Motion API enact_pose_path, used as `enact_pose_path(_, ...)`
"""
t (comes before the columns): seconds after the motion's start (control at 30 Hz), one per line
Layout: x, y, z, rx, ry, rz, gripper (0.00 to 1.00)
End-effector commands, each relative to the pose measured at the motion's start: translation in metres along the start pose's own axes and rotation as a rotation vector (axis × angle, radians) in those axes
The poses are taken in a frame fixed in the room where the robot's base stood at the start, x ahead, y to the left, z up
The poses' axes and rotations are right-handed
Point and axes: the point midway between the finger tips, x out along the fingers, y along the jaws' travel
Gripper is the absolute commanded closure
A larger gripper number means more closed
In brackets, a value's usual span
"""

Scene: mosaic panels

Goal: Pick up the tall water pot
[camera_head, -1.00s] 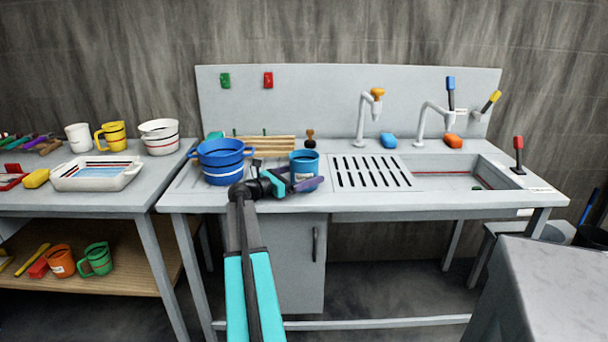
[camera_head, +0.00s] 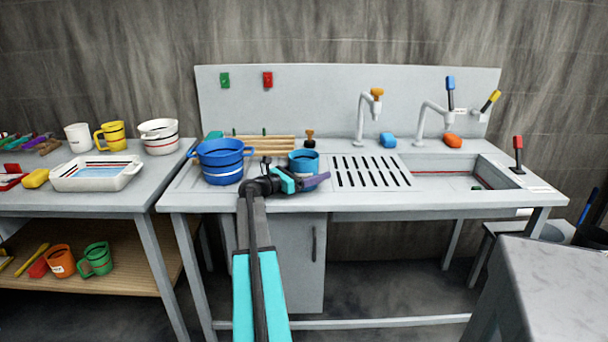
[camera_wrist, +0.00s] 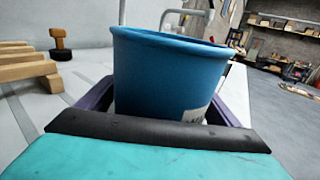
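A blue pot (camera_head: 304,161) stands upright on the worktop, left of the drain grid; it looks like the tall water pot. In the wrist view the blue pot (camera_wrist: 165,75) fills the middle, with a pale label low on its right side. My gripper (camera_head: 308,179) is at the pot's front, low near the worktop. In the wrist view, purple fingers of my gripper (camera_wrist: 165,110) lie on both sides of the pot, and they look open around it. The dark palm edge hides the pot's base. I cannot tell whether either finger touches it.
Wider blue pots (camera_head: 222,166) are stacked close to the left. The drain grid (camera_head: 370,171) to the right is clear. Taps (camera_head: 362,115) rise farther right.

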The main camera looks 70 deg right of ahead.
Motion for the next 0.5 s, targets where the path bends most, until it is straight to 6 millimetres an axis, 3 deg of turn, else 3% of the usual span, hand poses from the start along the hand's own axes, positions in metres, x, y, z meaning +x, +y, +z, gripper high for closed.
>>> enact_pose_path(0.03,-0.0002,0.0001,0.0001,0.000,0.000,0.000,0.23)
enact_pose_path(0.27,-0.0004,0.0003,0.0001,0.000,0.000,0.001,0.62)
enact_pose_path(0.5,-0.0006,0.0004,0.0015,0.000,-0.002,0.001,0.63)
